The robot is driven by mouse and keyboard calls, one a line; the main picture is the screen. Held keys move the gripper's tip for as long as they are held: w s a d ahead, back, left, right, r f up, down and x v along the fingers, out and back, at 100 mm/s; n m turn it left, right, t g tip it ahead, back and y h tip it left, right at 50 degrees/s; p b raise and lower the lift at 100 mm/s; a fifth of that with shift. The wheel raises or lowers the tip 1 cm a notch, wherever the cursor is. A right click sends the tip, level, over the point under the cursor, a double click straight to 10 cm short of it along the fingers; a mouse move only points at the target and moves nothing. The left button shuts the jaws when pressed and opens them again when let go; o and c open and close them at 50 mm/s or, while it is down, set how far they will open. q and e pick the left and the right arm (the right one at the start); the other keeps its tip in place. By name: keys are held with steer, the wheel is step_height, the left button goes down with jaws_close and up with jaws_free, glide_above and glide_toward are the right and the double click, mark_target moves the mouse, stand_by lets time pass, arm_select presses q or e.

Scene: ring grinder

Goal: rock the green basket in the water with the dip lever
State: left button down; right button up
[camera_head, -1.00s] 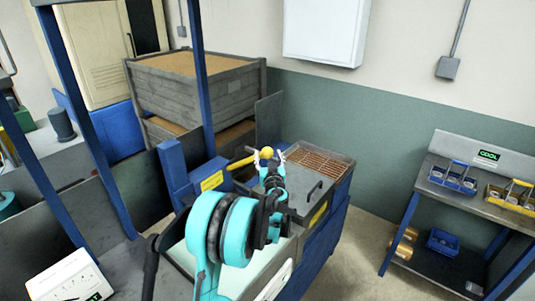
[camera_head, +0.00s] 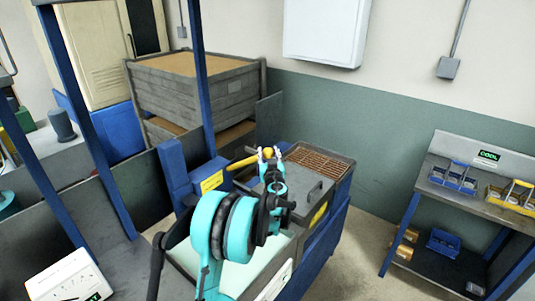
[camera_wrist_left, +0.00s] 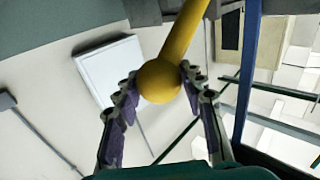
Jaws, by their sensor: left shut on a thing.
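The dip lever is a yellow bar (camera_head: 243,162) with a round yellow knob (camera_head: 267,153), beside a blue post. My left gripper (camera_head: 269,154) has its fingers on both sides of the knob and is shut on it. In the left wrist view the knob (camera_wrist_left: 160,81) sits between the two fingertips, with the yellow bar (camera_wrist_left: 184,36) running up and away from it. The green basket cannot be made out; my left arm and the bench's grey lid (camera_head: 312,186) cover part of that area. My right gripper is not in view.
A brown grate (camera_head: 318,160) lies behind the lid. A pale tank-like surface (camera_head: 188,256) shows beneath my left arm. A shelf stand (camera_head: 455,200) with a blue basket (camera_head: 455,177) and a yellow basket (camera_head: 512,196) stands at the right, across clear floor.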

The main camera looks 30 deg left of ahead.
arm_select(q)
steer(key=d+f+b, duration=0.5)
steer(key=f+b, duration=0.2)
steer(key=f, duration=0.3)
steer(key=shift+s, duration=0.2)
steer(key=shift+d, duration=0.1)
steer(key=c, duration=1.1)
jaws_free()
steer(key=shift+o, duration=1)
steer(key=shift+f, duration=0.1)
steer(key=v, duration=1.2)
